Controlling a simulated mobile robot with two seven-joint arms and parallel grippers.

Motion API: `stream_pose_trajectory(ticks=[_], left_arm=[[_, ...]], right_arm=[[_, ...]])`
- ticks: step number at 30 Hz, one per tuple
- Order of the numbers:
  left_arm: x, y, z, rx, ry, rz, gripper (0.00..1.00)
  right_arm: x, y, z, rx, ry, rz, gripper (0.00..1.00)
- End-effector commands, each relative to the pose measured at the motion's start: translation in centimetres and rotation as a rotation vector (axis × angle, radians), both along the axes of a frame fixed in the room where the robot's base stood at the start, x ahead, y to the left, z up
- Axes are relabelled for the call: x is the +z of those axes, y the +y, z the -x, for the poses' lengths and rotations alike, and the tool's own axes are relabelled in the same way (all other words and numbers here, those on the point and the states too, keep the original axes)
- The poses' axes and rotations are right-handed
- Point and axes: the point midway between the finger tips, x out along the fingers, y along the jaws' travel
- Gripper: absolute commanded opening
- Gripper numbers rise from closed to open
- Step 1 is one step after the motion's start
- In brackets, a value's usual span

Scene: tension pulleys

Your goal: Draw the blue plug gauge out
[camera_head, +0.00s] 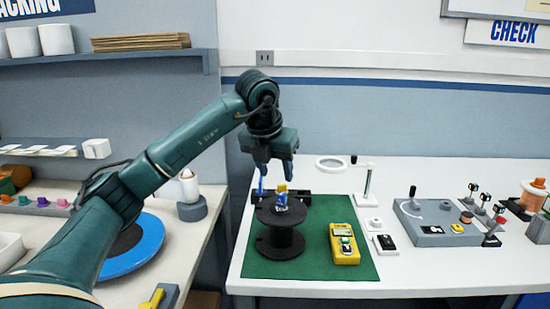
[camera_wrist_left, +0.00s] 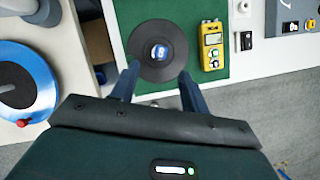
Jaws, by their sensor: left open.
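The blue plug gauge (camera_head: 281,203) stands upright in the top centre of a black spool (camera_head: 280,240). A small yellow patch shows at its upper end, and I cannot tell if it is part of the gauge. In the left wrist view the gauge (camera_wrist_left: 159,52) is a round blue top with a pale mark, in the middle of the black disc (camera_wrist_left: 170,72). My left gripper (camera_head: 276,174) is open above the spool, fingers pointing down, apart from the gauge. In the left wrist view its fingertips (camera_wrist_left: 160,72) lie either side of the disc's near part. My right gripper is not in view.
The spool stands on a green mat (camera_head: 315,268). A yellow meter (camera_head: 344,244) lies right of it, and a magnifier stand (camera_head: 367,190) is behind. A grey fixture board (camera_head: 438,222) is further right. A gap separates this table from the left bench with its blue disc (camera_head: 140,255).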

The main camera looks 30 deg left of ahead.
Motion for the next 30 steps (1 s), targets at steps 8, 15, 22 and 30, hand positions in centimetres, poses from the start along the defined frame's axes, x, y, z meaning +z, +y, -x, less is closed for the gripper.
stream_pose_trajectory(ticks=[8, 15, 22, 30], left_arm=[[-5.1, 0.3, -2.1, -0.003, 0.004, 0.002, 0.45], [-7.9, 0.4, -3.2, -0.002, 0.001, 0.003, 0.45], [-8.7, 0.5, -3.5, -0.003, 0.001, 0.002, 0.45], [-8.7, 0.5, -3.5, -0.003, 0.0, 0.003, 0.39]], right_arm=[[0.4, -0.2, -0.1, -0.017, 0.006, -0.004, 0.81], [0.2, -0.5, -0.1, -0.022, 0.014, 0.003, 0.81], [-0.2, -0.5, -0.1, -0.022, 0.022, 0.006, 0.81], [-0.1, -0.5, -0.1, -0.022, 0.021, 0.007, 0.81]])
